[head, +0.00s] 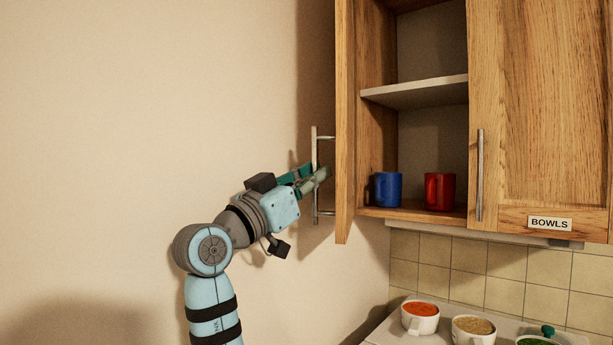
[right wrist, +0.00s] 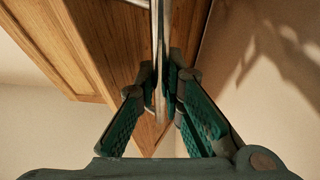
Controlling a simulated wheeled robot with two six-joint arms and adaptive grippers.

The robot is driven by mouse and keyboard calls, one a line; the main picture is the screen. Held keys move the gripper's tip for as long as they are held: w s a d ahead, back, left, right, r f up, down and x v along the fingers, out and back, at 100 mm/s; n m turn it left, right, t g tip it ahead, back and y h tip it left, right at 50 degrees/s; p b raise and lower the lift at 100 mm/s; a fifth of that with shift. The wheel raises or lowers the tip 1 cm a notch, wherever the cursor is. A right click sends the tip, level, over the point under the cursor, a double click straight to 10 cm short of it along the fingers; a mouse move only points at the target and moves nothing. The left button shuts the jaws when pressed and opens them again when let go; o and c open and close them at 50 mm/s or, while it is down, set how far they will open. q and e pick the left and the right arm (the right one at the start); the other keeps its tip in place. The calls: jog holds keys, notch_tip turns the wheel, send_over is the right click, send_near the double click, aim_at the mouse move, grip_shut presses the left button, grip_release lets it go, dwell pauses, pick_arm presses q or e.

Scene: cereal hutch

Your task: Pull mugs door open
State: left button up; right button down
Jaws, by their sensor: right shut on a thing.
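The wooden mugs door (head: 343,110) stands swung open at the left of the upper cabinet, seen nearly edge-on. Its metal bar handle (head: 315,145) sticks out to the left of it. My right gripper (head: 318,175) is shut on the lower middle of this handle. In the right wrist view the handle (right wrist: 158,45) runs between the two green-padded fingers, with the wooden door (right wrist: 95,35) behind it. A blue mug (head: 388,190) and a red mug (head: 439,191) stand on the open compartment's bottom. My left gripper is not in view.
The closed bowls door (head: 545,90), with its own handle (head: 480,175), is to the right. Below, several filled white cups, one of them orange inside (head: 420,320), stand on a light surface. A plain wall (head: 130,120) lies left of the door.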

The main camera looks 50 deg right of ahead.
jog(key=shift+w+a, duration=0.1)
jog(key=shift+w, duration=0.15)
jog(key=c, duration=1.7)
grip_release()
jog(key=v, duration=1.2)
jog(key=shift+d+f, duration=0.1)
jog(key=shift+d, duration=0.15)
jog(key=shift+a, duration=0.2)
